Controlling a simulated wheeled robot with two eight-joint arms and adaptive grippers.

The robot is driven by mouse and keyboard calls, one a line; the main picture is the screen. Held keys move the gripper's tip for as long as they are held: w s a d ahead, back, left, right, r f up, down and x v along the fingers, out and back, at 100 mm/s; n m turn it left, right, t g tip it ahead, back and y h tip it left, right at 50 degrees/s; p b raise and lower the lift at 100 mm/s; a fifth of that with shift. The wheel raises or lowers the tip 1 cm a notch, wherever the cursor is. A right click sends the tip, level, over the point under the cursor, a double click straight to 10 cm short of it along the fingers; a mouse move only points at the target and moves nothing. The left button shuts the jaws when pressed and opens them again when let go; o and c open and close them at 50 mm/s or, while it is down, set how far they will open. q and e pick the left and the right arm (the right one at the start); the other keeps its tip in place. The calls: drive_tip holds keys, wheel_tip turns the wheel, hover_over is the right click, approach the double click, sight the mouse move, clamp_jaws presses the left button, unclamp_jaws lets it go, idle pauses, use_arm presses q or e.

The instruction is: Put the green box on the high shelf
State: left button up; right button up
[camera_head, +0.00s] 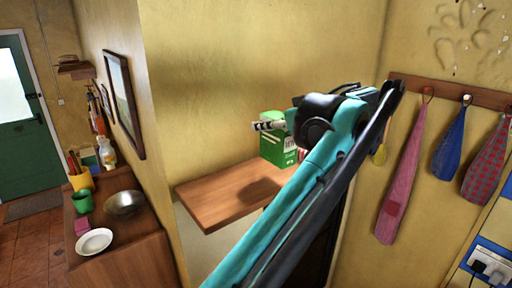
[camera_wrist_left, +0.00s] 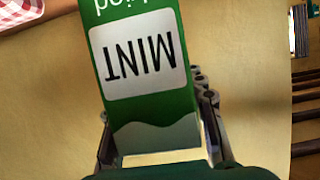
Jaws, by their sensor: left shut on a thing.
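The green box (camera_head: 273,150) with a white label is in the air over a wooden shelf (camera_head: 215,204) on the yellow wall. A dark shadow lies on the shelf below it. My left gripper (camera_head: 268,126) is shut on the box; its arm hides the box's right part and the shelf's right end. In the left wrist view the box (camera_wrist_left: 186,88) stands between the two fingers (camera_wrist_left: 160,140), its label reading "MINT" upside down. My right gripper is not in view.
Cloths (camera_head: 403,180) hang from a hook rail (camera_head: 450,91) at the right. At the left a wooden counter (camera_head: 130,245) holds a metal bowl (camera_head: 124,204), a white plate (camera_head: 94,242) and a green cup (camera_head: 82,201). The visible left part of the shelf is bare.

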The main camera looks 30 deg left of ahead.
use_arm(q)
drive_tip(key=a+f, duration=0.1)
drive_tip(key=f, duration=0.1)
drive_tip(key=a+f, duration=0.1)
drive_tip(key=f, duration=0.1)
drive_tip(key=a+f, duration=0.2)
drive_tip(key=shift+a+f, duration=0.1)
drive_tip(key=shift+w+a+f, duration=0.1)
drive_tip(key=shift+a+f, duration=0.1)
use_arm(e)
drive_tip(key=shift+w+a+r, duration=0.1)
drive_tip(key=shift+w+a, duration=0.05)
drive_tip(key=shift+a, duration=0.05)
use_arm(q)
drive_tip(key=shift+d, duration=0.15)
drive_tip(key=o, duration=1.1)
drive_tip(key=shift+o, duration=0.2)
